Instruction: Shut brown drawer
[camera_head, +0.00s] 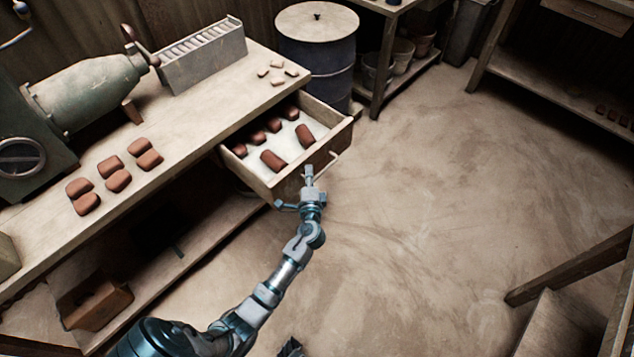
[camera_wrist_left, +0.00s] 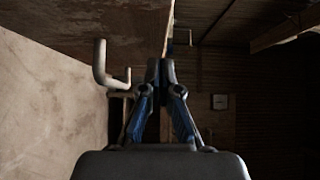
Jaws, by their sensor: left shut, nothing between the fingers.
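The brown drawer (camera_head: 297,170) is pulled out from under the workbench top and holds several reddish-brown clay pieces on a pale lining. Its front has a thin bar handle, which shows in the left wrist view (camera_wrist_left: 101,68) to the left of the fingers. My left gripper (camera_head: 309,170) is shut and empty at the drawer front, beside the handle. In the left wrist view its fingertips (camera_wrist_left: 160,68) are close to the drawer front; whether they touch it I cannot tell. My right gripper is not in view.
The workbench (camera_head: 190,120) carries a green machine (camera_head: 90,92), a slotted rack (camera_head: 203,58), and several clay pieces. A blue-grey drum (camera_head: 318,60) stands behind the drawer. The floor (camera_head: 430,200) to the right is clear. A wooden frame (camera_head: 570,268) stands at the lower right.

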